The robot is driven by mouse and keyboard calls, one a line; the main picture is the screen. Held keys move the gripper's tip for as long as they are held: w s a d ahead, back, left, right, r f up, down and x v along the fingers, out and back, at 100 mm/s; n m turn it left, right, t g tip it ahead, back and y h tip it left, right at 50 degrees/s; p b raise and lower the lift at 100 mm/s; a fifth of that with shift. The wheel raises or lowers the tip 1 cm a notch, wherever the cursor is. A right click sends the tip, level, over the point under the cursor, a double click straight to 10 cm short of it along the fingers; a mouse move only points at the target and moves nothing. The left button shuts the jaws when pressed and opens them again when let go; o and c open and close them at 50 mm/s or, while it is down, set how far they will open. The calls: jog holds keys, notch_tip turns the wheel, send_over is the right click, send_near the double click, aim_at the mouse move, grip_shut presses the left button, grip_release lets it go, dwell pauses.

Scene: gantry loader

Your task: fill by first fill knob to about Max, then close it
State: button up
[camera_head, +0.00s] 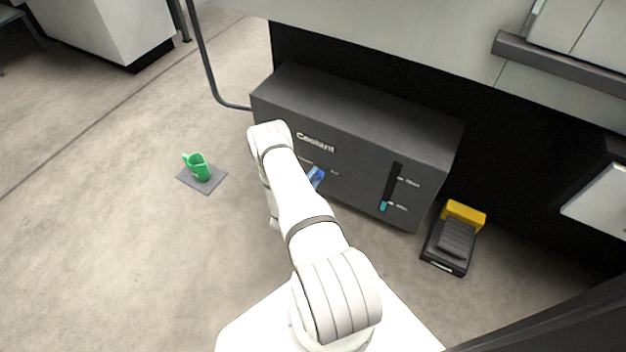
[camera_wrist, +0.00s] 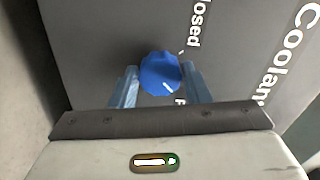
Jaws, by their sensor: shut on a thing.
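A blue fill knob (camera_wrist: 160,74) with a white pointer mark sits on the front of the dark grey coolant tank (camera_head: 350,110). My gripper (camera_wrist: 160,82) is at the knob, with one finger on each side, shut on it. In the head view the knob is mostly hidden by my arm, with blue showing beside it. The level gauge (camera_head: 391,186) is a dark vertical slot on the tank front. Its cyan fill (camera_head: 383,206) stands low, near the lower mark, well below the Max label (camera_head: 411,183). The word "Closed" shows beside the knob in the wrist view.
A green jug (camera_head: 199,168) stands on a grey mat (camera_head: 204,186) on the floor at the left. A black pedal with a yellow guard (camera_head: 464,213) lies right of the tank. A dark hose (camera_head: 206,70) runs down behind the tank's left side.

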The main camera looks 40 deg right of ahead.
jog(key=shift+s+f, duration=0.1)
jog(key=shift+s, duration=0.15)
jog(key=o, duration=0.7)
jog(key=shift+c, duration=0.2)
jog(key=o, duration=0.3)
jog(key=shift+w, duration=0.15)
jog(key=shift+o, duration=0.2)
jog(key=shift+a, duration=0.3)
jog(key=p+v, duration=0.2)
jog(key=v, duration=0.5)
jog(key=shift+a, duration=0.1)
dwell(3.4)
